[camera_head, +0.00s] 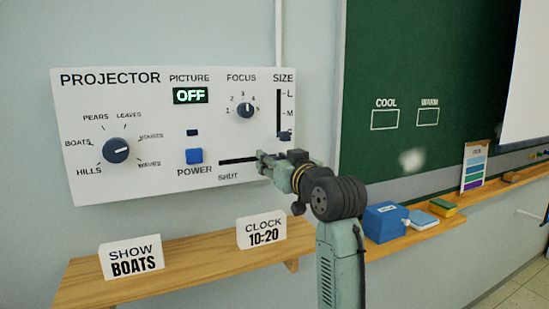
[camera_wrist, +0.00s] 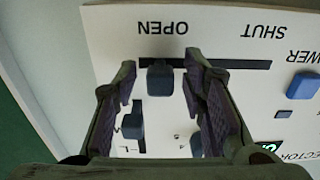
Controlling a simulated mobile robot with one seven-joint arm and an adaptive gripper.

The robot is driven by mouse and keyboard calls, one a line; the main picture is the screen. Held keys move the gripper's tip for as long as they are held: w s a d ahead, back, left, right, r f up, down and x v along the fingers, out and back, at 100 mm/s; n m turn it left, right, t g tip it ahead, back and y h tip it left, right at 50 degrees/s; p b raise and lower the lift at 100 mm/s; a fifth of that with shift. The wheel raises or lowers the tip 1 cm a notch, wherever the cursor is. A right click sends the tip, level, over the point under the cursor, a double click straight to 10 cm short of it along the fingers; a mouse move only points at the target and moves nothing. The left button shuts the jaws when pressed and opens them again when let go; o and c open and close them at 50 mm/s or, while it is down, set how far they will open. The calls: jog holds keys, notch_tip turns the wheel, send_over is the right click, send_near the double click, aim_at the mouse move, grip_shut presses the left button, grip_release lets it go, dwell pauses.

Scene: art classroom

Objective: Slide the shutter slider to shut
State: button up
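The projector panel (camera_head: 100,180) is a white board on the wall. Its shutter slot (camera_head: 238,161) is a dark horizontal line with SHUT under its left end; in the wrist view, which is turned over, the slot (camera_wrist: 235,64) runs from OPEN to SHUT. The dark blue shutter slider (camera_wrist: 160,79) sits at the OPEN end. My gripper (camera_wrist: 160,80) is open, with one finger on each side of the slider and gaps visible to both. In the head view my gripper (camera_head: 266,161) is at the slot's right end and hides the slider.
A blue power button (camera_head: 194,156), a size slider (camera_head: 285,136), a focus knob (camera_head: 246,110) and a picture knob (camera_head: 116,149) are on the panel. The display (camera_head: 190,95) reads OFF. A wooden shelf (camera_head: 190,255) with two signs is below.

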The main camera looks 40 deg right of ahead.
grip_shut()
dwell(0.5)
dwell(0.3)
